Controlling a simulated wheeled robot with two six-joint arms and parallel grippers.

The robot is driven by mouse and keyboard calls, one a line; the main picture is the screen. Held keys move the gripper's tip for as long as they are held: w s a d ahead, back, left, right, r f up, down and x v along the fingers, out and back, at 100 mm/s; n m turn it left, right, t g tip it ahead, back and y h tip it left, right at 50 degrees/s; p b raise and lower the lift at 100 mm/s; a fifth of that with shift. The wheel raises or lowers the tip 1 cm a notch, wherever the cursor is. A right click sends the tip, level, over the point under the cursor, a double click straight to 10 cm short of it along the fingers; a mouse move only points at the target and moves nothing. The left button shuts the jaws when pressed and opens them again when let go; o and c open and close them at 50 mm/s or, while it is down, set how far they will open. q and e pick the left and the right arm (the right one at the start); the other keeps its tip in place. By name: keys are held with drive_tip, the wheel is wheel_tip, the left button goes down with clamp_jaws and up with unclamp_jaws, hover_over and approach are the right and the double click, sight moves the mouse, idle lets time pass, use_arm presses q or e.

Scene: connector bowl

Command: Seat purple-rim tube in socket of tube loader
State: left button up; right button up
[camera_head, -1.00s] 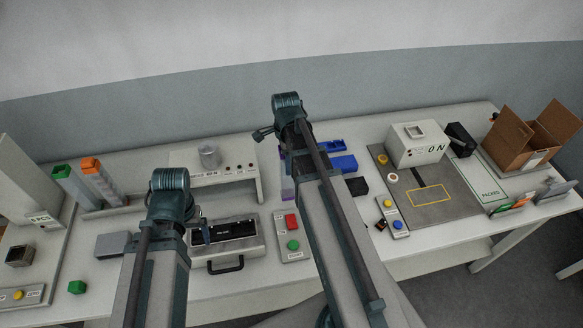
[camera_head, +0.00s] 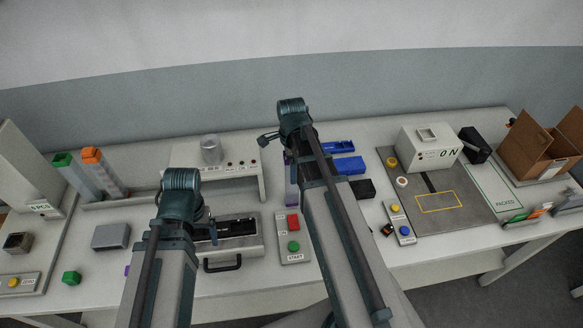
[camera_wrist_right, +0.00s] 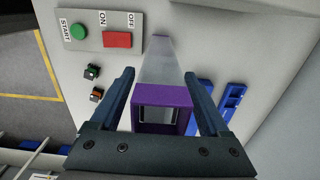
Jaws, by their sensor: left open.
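The purple-rim tube (camera_wrist_right: 162,95) is clear and square, with its purple rim toward the camera in the right wrist view. The rim fills the space between the fingers of my right gripper (camera_wrist_right: 160,85), which looks shut on it. In the head view my right arm hides most of it; a purple bit (camera_head: 291,190) shows beside that arm. What looks like the tube loader (camera_head: 104,202) is at the left, with a green-topped tube (camera_head: 80,178) and an orange-topped tube (camera_head: 106,173) leaning in it.
A START and ON/OFF button panel (camera_head: 293,240) lies between the arms. A grey case (camera_head: 235,248) and a white console (camera_head: 250,172) stand near the middle. Blue bins (camera_head: 348,165) lie right of my right arm. A green cube (camera_head: 71,277) and grey block (camera_head: 110,236) lie at left.

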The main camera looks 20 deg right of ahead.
drive_tip(key=shift+r, duration=0.2)
wheel_tip(320, 180, up, 12)
drive_tip(key=p, duration=1.2)
drive_tip(key=shift+o, duration=0.5)
drive_tip(key=shift+r+p, duration=0.25)
drive_tip(key=shift+p, duration=0.15)
drive_tip(key=f+b, duration=0.7)
drive_tip(key=shift+w+a+f+b, duration=0.1)
drive_tip(key=shift+a+f+b, duration=0.2)
drive_tip(key=shift+f+b, duration=0.1)
drive_tip(key=shift+r, duration=0.1)
drive_tip(key=f+b, duration=0.5)
drive_tip(key=shift+d+f, duration=0.1)
drive_tip(key=shift+d, duration=0.2)
